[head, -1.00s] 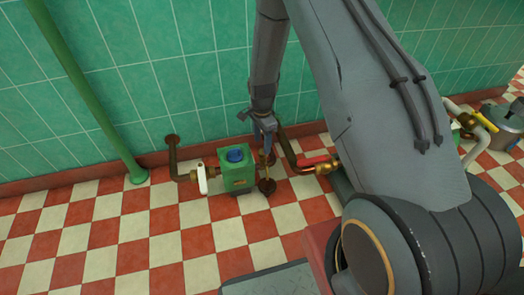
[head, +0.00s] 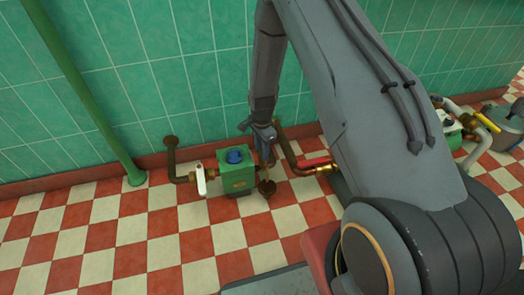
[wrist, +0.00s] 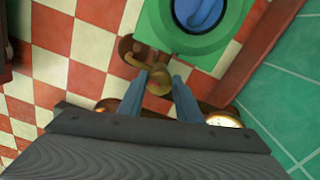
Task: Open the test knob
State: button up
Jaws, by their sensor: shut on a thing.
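A green box (head: 236,176) stands low by the wall, with a blue round cap (head: 235,156) on top. In the wrist view the blue cap (wrist: 200,10) sits in a round recess of the green box (wrist: 165,28). A small brass knob (wrist: 158,83) is beside the box, between the tips of my gripper (wrist: 158,78). I take it to be the test knob. The two blue fingers are shut on it. In the head view my gripper (head: 266,136) comes down just right of the box, and the knob is hard to make out there.
A white-handled valve (head: 201,180) is left of the box, and a red-handled brass valve (head: 315,164) is right of it. A brown round drain (head: 267,188) lies below my gripper. A green pipe (head: 85,90) stands left.

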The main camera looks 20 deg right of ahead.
jog(key=shift+n, duration=0.3)
jog(key=n+p, duration=0.2)
jog(key=n, duration=0.1)
jog(key=shift+s+r, duration=0.1)
jog(key=shift+s, duration=0.05)
jog(key=n+p, duration=0.2)
jog(key=n, duration=0.3)
jog(key=shift+d, duration=0.1)
jog(key=n+p, duration=0.1)
jog(key=n, duration=0.3)
jog(key=shift+d+p, duration=0.1)
jog(key=shift+p, duration=0.2)
jog(key=n, duration=0.5)
jog(key=shift+d+p, duration=0.1)
jog(key=shift+p, duration=0.3)
jog(key=shift+n, duration=0.3)
jog(key=o, duration=1)
jog(key=shift+o, duration=0.2)
